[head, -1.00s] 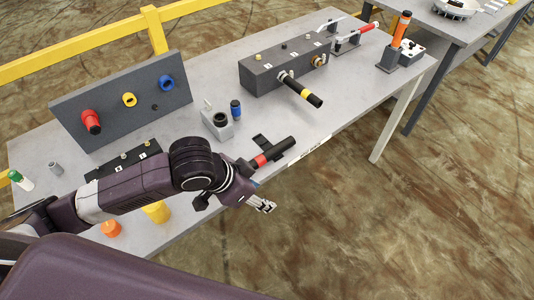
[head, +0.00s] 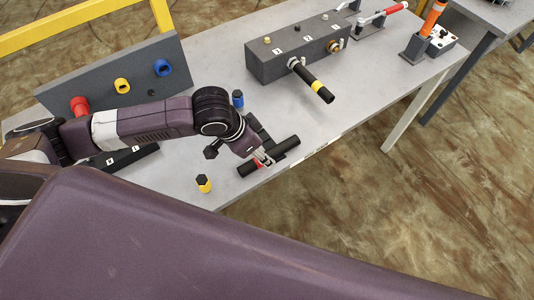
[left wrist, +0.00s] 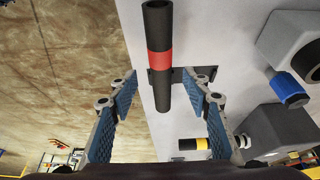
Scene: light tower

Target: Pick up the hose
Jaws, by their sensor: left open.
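A black hose piece with a red band (head: 287,146) lies near the front edge of the table, on a dark holder. In the left wrist view the same hose (left wrist: 157,25) runs lengthwise between my fingers, its red band just beyond the fingertips. My left gripper (head: 263,160) is over the middle of this hose and hides part of the red band. In the left wrist view the left gripper (left wrist: 160,80) is open, with blue-padded fingers on both sides and apart from the hose. My right gripper is not in view.
Another black hose with a yellow band (head: 318,86) sticks out from a dark block (head: 290,50) behind. A yellow cylinder with a black top (head: 204,184) stands left of my gripper. A blue-topped cylinder (head: 238,97) stands just behind my wrist. The table's front right is clear.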

